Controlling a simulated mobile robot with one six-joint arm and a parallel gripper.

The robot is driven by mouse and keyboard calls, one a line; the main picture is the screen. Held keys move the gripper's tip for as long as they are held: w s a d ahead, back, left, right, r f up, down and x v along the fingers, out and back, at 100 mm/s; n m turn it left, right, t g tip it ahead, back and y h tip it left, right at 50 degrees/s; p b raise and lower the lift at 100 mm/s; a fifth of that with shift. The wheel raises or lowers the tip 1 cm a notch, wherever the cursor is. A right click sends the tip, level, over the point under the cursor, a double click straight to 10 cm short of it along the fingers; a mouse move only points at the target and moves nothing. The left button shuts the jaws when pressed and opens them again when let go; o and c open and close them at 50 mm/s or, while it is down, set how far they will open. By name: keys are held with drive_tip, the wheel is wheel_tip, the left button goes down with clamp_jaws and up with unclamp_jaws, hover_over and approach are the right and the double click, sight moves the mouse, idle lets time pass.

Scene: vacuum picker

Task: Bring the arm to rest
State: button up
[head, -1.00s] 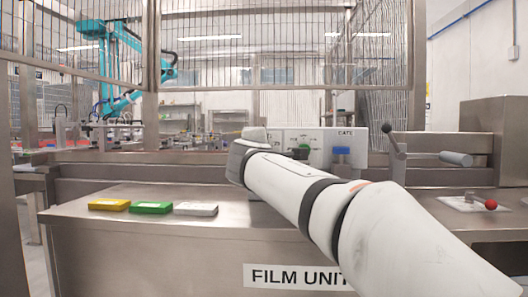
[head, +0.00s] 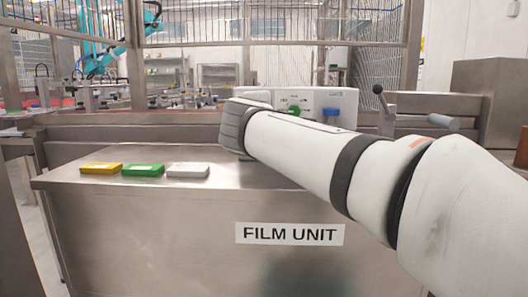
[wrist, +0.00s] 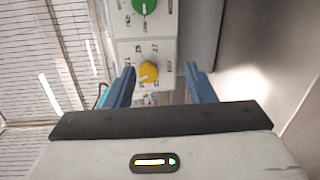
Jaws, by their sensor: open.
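My gripper (wrist: 160,85) shows in the wrist view with its two blue fingers apart and nothing between them. Beyond the fingers is a pale control panel with a yellow knob (wrist: 149,71) and a green knob (wrist: 144,6). The fingers appear apart from the panel, though depth is hard to judge. In the head view my white arm reaches from the lower right over the steel counter, toward the control panel (head: 345,101). The fingers are hidden there behind the arm's end.
On the steel counter (head: 100,200) lie a yellow block (head: 101,169), a green block (head: 143,171) and a white block (head: 188,170). A crank handle (head: 443,122) stands at the right. A mesh fence (head: 270,22) closes the back.

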drive_tip(key=s+d+f+m+g+h+p, duration=0.2)
drive_tip(key=s+d+m+g+p, duration=0.7)
drive_tip(key=d+p, duration=0.75)
drive_tip(key=s+m+g+y+p, duration=0.3)
drive_tip(key=s+m+g+p, duration=0.2)
drive_tip(key=s+p, duration=1.2)
drive_tip(key=s+m, duration=0.1)
drive_tip(key=m, duration=0.2)
drive_tip(key=shift+f+m+y, duration=0.2)
drive_tip(key=shift+m+y, duration=0.2)
drive_tip(key=shift+s, duration=0.1)
drive_tip(key=shift+c, duration=0.2)
